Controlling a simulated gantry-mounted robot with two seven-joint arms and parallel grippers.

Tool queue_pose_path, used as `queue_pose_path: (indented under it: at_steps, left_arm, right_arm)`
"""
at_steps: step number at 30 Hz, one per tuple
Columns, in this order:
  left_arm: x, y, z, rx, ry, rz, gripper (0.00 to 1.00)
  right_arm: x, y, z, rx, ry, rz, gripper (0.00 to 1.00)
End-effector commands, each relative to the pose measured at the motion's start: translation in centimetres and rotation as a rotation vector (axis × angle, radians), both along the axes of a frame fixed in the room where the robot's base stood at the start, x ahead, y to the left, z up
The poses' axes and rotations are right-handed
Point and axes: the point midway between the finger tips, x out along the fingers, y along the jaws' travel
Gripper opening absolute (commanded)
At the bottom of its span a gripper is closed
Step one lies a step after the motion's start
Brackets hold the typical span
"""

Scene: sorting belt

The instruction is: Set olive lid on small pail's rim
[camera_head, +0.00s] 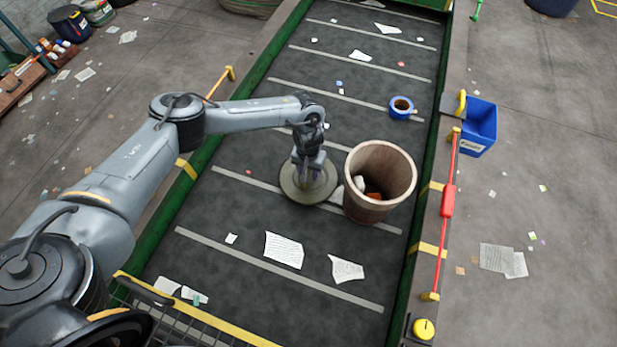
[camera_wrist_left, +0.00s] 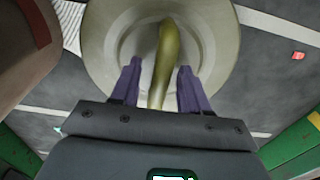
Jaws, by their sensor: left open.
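The olive lid (camera_head: 290,190) is a round, flat disc lying on the dark belt, partly hidden under my left gripper. Its raised olive handle (camera_wrist_left: 166,55) shows in the left wrist view. My left gripper (camera_head: 310,178) is right over the lid, pointing down. In the wrist view its two purple fingers (camera_wrist_left: 158,82) are apart, one on each side of the handle. The small pail (camera_head: 362,207) is brown, upright and open-topped, just right of the lid, with white and reddish items inside. Part of it shows at the upper left of the wrist view (camera_wrist_left: 22,70). My right gripper is not in view.
A blue tape roll (camera_head: 401,108) lies on the belt beyond the pail. Paper scraps (camera_head: 284,250) are scattered on the belt. A red-and-yellow rail (camera_head: 447,201) and a blue bin (camera_head: 478,128) stand along the right edge.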

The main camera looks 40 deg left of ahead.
Motion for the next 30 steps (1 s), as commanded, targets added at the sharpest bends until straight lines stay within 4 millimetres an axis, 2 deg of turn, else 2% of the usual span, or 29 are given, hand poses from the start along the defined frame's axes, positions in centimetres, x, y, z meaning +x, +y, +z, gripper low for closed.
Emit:
queue_pose_path:
  at_steps: [7,16,25,30]
  left_arm:
    - [0.0,0.0,-0.1,-0.001,-0.001,0.000,0.45]
    - [0.0,0.0,-0.1,0.000,0.000,0.000,0.01]
    - [0.0,0.0,0.0,-0.001,0.000,0.000,0.00]
    - [0.1,0.0,1.4,-0.002,-0.002,0.001,0.00]
  right_arm:
    - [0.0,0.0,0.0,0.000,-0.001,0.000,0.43]
    - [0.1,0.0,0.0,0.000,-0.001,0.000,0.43]
    - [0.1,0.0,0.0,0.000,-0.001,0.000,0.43]
    - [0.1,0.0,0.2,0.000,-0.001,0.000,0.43]
